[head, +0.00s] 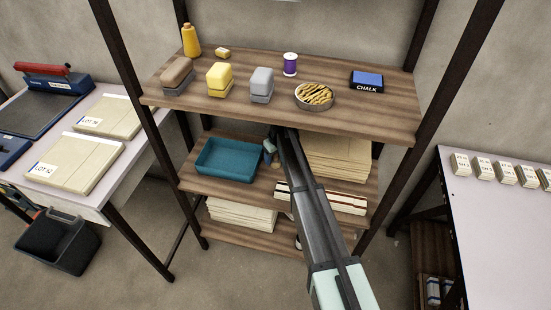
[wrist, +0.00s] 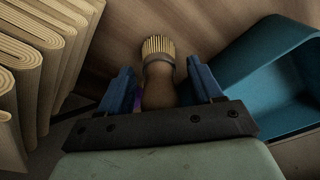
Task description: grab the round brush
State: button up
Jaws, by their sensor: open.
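The round brush shows in the wrist view, with pale bristles (wrist: 158,45), a grey band and a brown handle (wrist: 158,92). It is on the wooden middle shelf (wrist: 130,22). My gripper (wrist: 161,78) is open, its two blue fingers on either side of the handle; I see no clear contact. In the head view my gripper (head: 270,151) reaches into the middle shelf level, right of the teal tray. There the brush is mostly hidden by my arm and too small to make out.
The teal tray (wrist: 230,88) is close on the right in the wrist view, folded cloth (wrist: 32,50) close on the left. In the head view the upper shelf (head: 205,103) hangs above, with blocks, a purple spool (head: 290,64) and a bowl (head: 314,96). Dark posts flank the rack.

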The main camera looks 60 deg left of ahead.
jog(key=c, duration=1.1)
jog(key=shift+r, duration=0.15)
